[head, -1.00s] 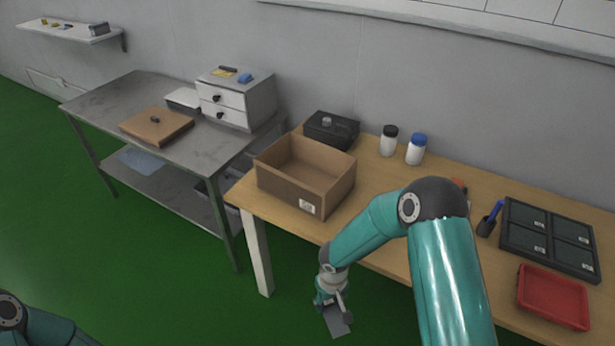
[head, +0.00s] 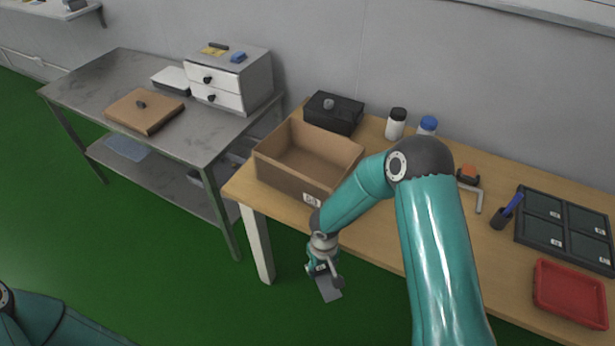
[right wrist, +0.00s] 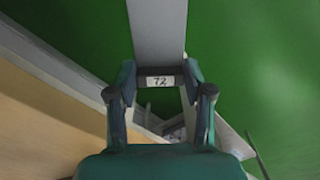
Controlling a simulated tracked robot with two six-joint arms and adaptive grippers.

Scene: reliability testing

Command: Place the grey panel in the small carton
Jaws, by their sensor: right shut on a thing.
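The grey panel (head: 330,290) hangs in my right gripper (head: 322,270), beyond the front edge of the wooden table and over the green floor. In the right wrist view the panel (right wrist: 158,32) lies between the two fingers of the right gripper (right wrist: 158,88), which are shut on it, with a label reading 72 near the fingers. The small carton (head: 283,182) is brown and open on top, at the left end of the wooden table. Its visible inside looks empty. The gripper is below and in front of it, apart. My left gripper is out of view.
The wooden table (head: 385,232) also holds a black box (head: 345,118), two bottles, an orange-and-black tool, a blue-handled item in a holder, a dark divided tray (head: 565,228) and a red tray (head: 570,292). A metal table (head: 105,80) with drawers and a brown board stands left.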

